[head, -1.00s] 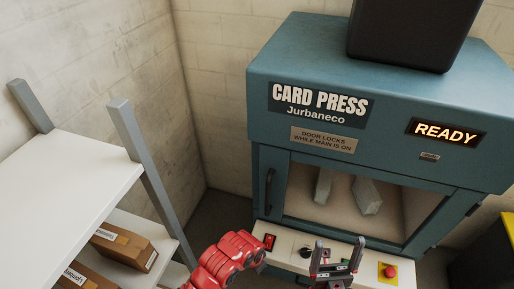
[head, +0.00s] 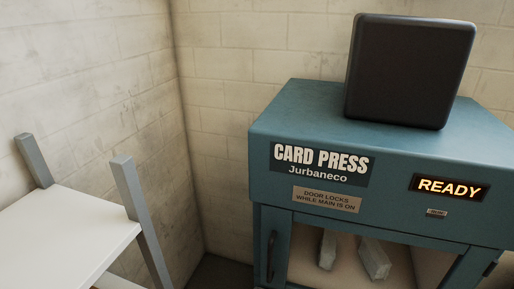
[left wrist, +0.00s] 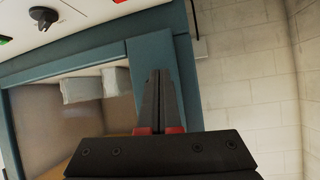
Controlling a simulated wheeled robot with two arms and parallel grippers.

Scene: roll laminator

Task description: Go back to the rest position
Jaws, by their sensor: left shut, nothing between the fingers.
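The teal card press (head: 305,115) stands against the back wall in the head view, its lit display (head: 448,187) reading READY. Its door (head: 345,265) has a clear pane, with pale blocks (head: 374,258) behind it. My left gripper (left wrist: 160,75) shows in the left wrist view, its two dark fingers together and empty. The press front and its window with the pale blocks (left wrist: 82,88) lie beyond it in that view. Neither gripper shows in the head view now, and my right gripper is in no frame.
A black box (head: 408,70) sits on top of the press. A white shelf (head: 60,235) with grey posts stands at the left. Bare block walls meet in the corner between shelf and press. A black knob (left wrist: 44,16) shows on the control ledge in the wrist view.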

